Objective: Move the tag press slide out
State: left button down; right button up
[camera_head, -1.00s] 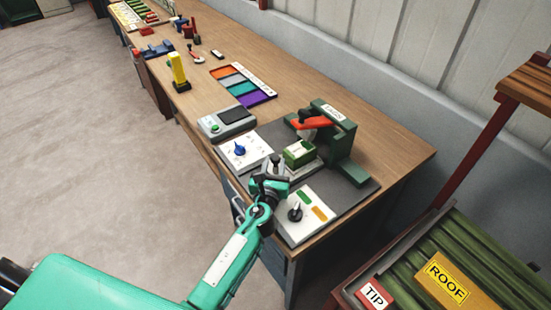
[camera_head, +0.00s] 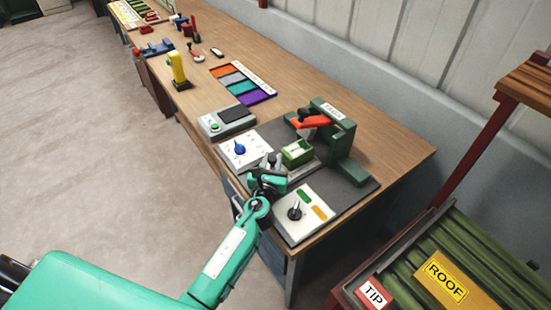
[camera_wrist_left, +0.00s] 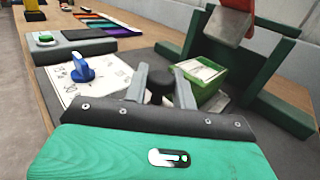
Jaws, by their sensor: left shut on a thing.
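The tag press (camera_head: 345,150) is a dark green frame with a red lever (camera_head: 314,122), standing on a dark grey mat. Its slide carries a green open box (camera_head: 298,153) with a pale card in it, in front of the press; the box also shows in the left wrist view (camera_wrist_left: 203,82). A black knob (camera_wrist_left: 160,87) is on the near side of the box. My left gripper (camera_head: 272,166) is shut on this knob, with one grey finger on each side of it in the left wrist view (camera_wrist_left: 159,92). My right gripper is out of view.
A white panel with a blue dial (camera_head: 240,150) lies left of my left gripper, and one with a black dial (camera_head: 296,212) lies right of it. A grey button box (camera_head: 228,122) and coloured tray (camera_head: 243,84) are farther along the bench.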

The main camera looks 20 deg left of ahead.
pick_arm(q)
jog(key=s+a, duration=0.7)
jog(key=s, duration=0.1)
jog(key=shift+s+p, duration=0.4)
jog(key=shift+p, duration=0.05)
jog(key=shift+f, duration=0.1)
jog(key=c, duration=1.6)
grip_release()
jog(key=shift+o, duration=0.7)
jog(key=shift+s, duration=0.2)
jog(key=shift+w, duration=0.1)
